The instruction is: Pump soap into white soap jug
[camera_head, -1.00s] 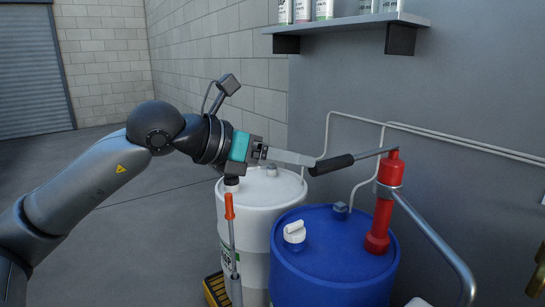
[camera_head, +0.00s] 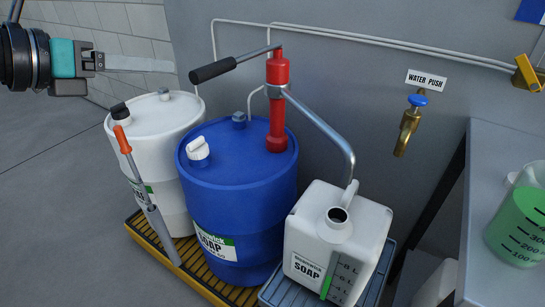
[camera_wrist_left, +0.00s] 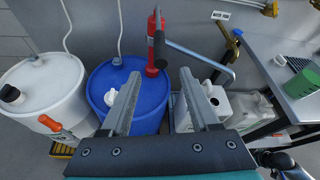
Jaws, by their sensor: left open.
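The white soap jug (camera_head: 372,228), labelled SOAP, stands upright below the pump's metal spout pipe (camera_head: 325,128). Its neck is open, and a small green band shows low on its level scale. I cannot tell whether the pipe's end is over the opening. The red pump (camera_head: 277,120) stands on the blue drum (camera_head: 235,165). Its lever ends in a black grip (camera_head: 212,71) pointing left. My left gripper (camera_head: 172,66) is open and empty, just left of the grip. In the left wrist view, the grip (camera_wrist_left: 159,50) appears between and beyond the fingertips (camera_wrist_left: 160,74). My right gripper is out of view.
A white drum (camera_head: 155,117) with an orange-handled tool (camera_head: 122,140) stands left of the blue drum on a yellow-edged pallet (camera_head: 165,245). A brass tap (camera_head: 407,130) is on the wall. A table (camera_head: 483,160) at right holds a green-filled measuring jug (camera_head: 518,232).

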